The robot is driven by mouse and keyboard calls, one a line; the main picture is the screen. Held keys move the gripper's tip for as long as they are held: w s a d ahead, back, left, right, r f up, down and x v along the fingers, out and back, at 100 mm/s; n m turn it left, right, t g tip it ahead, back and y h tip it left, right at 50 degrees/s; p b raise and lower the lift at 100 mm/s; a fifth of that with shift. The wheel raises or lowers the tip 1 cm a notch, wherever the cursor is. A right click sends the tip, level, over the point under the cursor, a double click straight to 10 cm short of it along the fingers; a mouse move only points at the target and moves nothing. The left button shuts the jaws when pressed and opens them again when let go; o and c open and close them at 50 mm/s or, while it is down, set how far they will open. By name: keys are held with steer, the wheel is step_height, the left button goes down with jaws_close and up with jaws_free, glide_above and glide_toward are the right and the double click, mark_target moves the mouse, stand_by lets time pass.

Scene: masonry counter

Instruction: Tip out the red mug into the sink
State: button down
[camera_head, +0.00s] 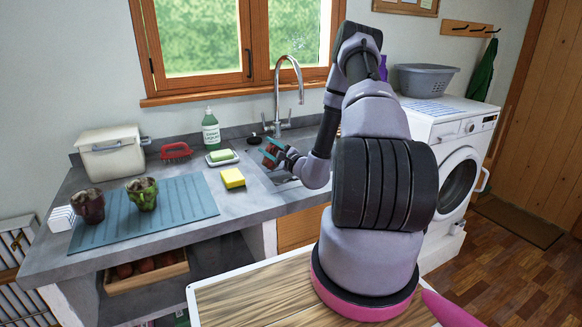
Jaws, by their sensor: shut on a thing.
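My gripper (272,150) is over the sink (284,179), with its teal-tipped fingers shut on a small reddish-brown mug (268,161). The mug looks tilted, but its opening and contents cannot be made out. My arm hides the right part of the sink. On the blue ribbed mat (185,207) to the left stand a dark red cup (89,207) and a green cup (142,195), both upright with dark matter at the rim.
A chrome tap (290,88) rises behind the sink. A yellow sponge (233,178), a soap dish (221,157), a green bottle (211,131), a red brush (176,151) and a cream box (111,153) stand left of it. A washing machine (450,145) is at right.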

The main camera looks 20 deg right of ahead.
steer(key=shift+d+m, duration=0.15)
steer(key=shift+m, duration=0.15)
steer(key=shift+w+d+r+m+t, duration=0.1)
steer(key=shift+d+r+m+t, duration=0.3)
steer(key=shift+m, duration=0.6)
steer(key=shift+w+d+f+m+h, duration=0.15)
steer(key=shift+d+m+h, duration=0.3)
steer(key=shift+m, duration=0.55)
steer(key=shift+d+r+m+h+p, duration=0.35)
steer(key=shift+d+m, duration=0.25)
steer(key=shift+m, duration=0.4)
stand_by(0.5)
steer(key=shift+w+d+f+m+t, duration=0.15)
steer(key=shift+d+f+m, duration=0.05)
steer(key=shift+d+m, duration=0.4)
steer(key=shift+w+d+f+m+t, duration=0.15)
steer(key=shift+d+f+m, duration=0.05)
steer(key=shift+d+m, duration=0.35)
stand_by(0.3)
steer(key=shift+w+d+r+m+h+p, duration=0.1)
steer(key=shift+d+m+h+p, duration=0.15)
steer(key=shift+d+m, duration=0.25)
steer(key=shift+w+d+r+m+h+p, duration=0.15)
steer(key=shift+d+m+p, duration=0.15)
steer(key=shift+m, duration=0.35)
stand_by(0.4)
steer(key=shift+s+a, duration=0.1)
